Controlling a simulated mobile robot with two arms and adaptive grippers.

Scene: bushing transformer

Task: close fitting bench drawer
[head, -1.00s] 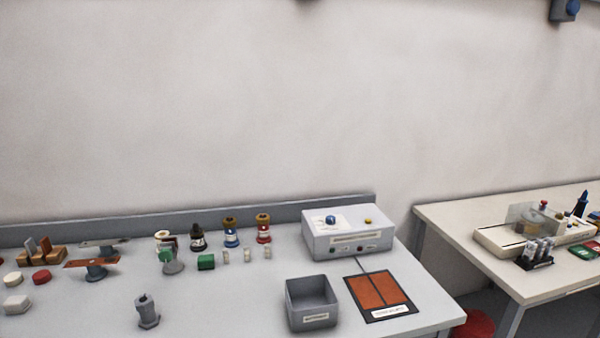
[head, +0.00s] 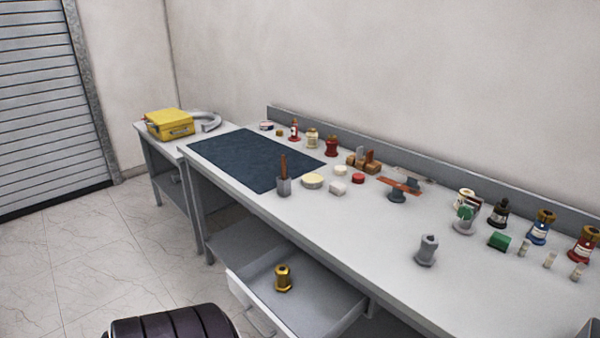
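The fitting bench (head: 350,225) runs from the left middle to the lower right, with a grey top. Its drawer (head: 330,303) is pulled out below the front edge, showing a pale inside. A brass hex fitting (head: 283,279) stands upright in the drawer. The drawer's front and handle (head: 262,322) are at its lower left, partly cut off by the bottom of the picture. Neither of my grippers is in view.
A dark blue mat (head: 250,158) lies on the bench, with a grey bushing (head: 427,250) and several small parts to its right. A side table with a yellow case (head: 169,123) stands at the left. A dark rounded seat (head: 172,322) is at the bottom. Tiled floor (head: 100,250) is clear at left.

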